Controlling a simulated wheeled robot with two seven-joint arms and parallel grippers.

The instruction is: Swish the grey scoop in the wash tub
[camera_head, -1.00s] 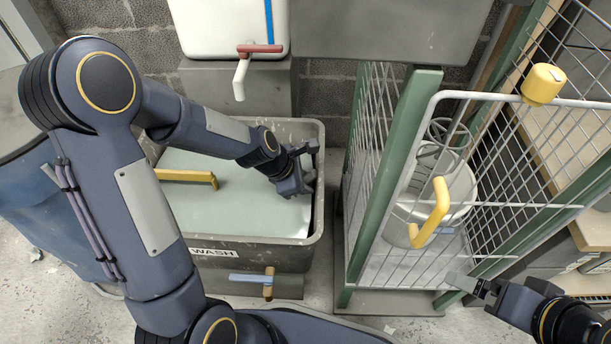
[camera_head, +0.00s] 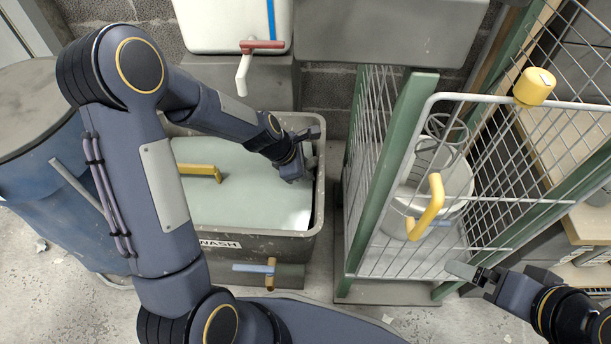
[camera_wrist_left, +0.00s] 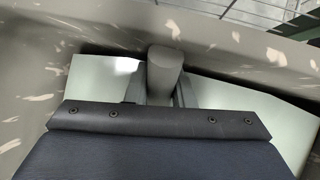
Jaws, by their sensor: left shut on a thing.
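The wash tub (camera_head: 319,190) is a worn grey bin with a WASH label on its front, filled with pale green liquid (camera_head: 240,205). My left gripper (camera_head: 303,160) reaches into its right side, low by the right wall. In the left wrist view the left gripper (camera_wrist_left: 160,88) is shut on a grey, rounded handle, the grey scoop (camera_wrist_left: 165,68). The scoop's lower part is hidden by the gripper and the liquid. My right gripper (camera_head: 474,274) is outside the tub, in front of the wire cage; its jaw opening is unclear.
A yellow bar (camera_head: 200,171) shows over the tub's left side. A white tank with a red-handled tap (camera_head: 262,46) is behind. A green-framed wire cage (camera_head: 388,185) with a yellow handle (camera_head: 428,208) stands close right. A blue barrel (camera_head: 50,180) is at left.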

